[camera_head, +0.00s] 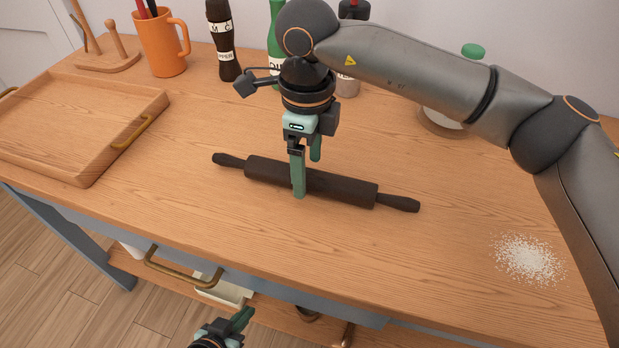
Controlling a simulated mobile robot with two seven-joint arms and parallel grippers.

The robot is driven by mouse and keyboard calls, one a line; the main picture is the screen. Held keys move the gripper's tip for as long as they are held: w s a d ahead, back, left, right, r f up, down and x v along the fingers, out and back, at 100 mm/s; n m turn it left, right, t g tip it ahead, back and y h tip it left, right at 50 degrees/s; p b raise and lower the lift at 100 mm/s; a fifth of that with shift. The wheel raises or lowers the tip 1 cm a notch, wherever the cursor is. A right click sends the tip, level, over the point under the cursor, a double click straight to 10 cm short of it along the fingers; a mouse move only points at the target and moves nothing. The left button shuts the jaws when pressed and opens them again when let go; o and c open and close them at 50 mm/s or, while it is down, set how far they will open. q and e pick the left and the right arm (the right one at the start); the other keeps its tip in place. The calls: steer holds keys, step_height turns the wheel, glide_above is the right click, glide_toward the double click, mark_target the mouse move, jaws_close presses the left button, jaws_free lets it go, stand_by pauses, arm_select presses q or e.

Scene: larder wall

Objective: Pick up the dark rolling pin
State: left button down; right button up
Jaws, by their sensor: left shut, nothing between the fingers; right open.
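The dark rolling pin (346,187) lies on the wooden worktop, its handles pointing left and right. My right gripper (307,179) points down over the middle of the pin and is open. My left gripper (240,319) is at the bottom edge, below and in front of the worktop, shut and empty.
A wooden tray (84,172) with brass handles stands at the left. An orange mug (163,50), a dark bottle (224,45) and a green bottle (276,40) stand along the back. White powder (528,259) lies at the right. The worktop in front of the pin is clear.

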step_height(320, 180, down, 2)
steer(key=shift+f, duration=0.1)
jaws_close()
stand_by(0.7)
